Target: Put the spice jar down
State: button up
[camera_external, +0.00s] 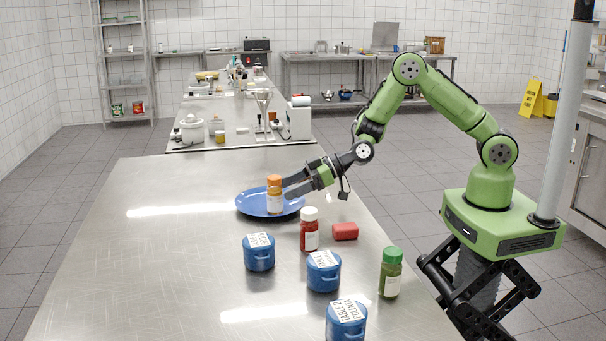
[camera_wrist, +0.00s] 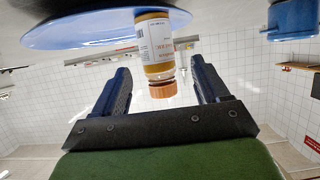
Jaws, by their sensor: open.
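The spice jar (camera_external: 274,203), with an orange cap and a white label, stands upright on the blue plate (camera_external: 244,207). My gripper (camera_external: 287,189) is just right of the jar, its fingers pointing at it. In the wrist view, which is upside down, the jar (camera_wrist: 155,45) shows between the two spread fingers of my gripper (camera_wrist: 160,66). A gap shows on each side of the jar, and neither finger touches it. How far the fingertips reach around it is hard to tell. The plate (camera_wrist: 70,25) fills the top of that view.
The left of the steel table (camera_external: 140,240) is clear.

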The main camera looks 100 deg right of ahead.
jog(key=v, duration=0.4)
jog(key=shift+s+r+b, duration=0.15)
jog(key=shift+s+b, duration=0.2)
jog(key=s+a+r+n+g+y, duration=0.2)
jog(key=s+a+r+n+g, duration=0.1)
jog(key=s+a+r, duration=0.65)
jog(key=s+r+m+g+h, duration=0.1)
jog(key=s+r+g, duration=0.1)
jog(key=s, duration=1)
jog(key=s+r+m+g+h, duration=0.1)
jog(key=s+r+m+g, duration=0.1)
jog(key=s, duration=1)
jog(key=shift+s+a+r+g, duration=0.2)
jog(key=shift+a+r+g, duration=0.2)
jog(key=shift+r, duration=0.15)
jog(key=shift+c, duration=0.4)
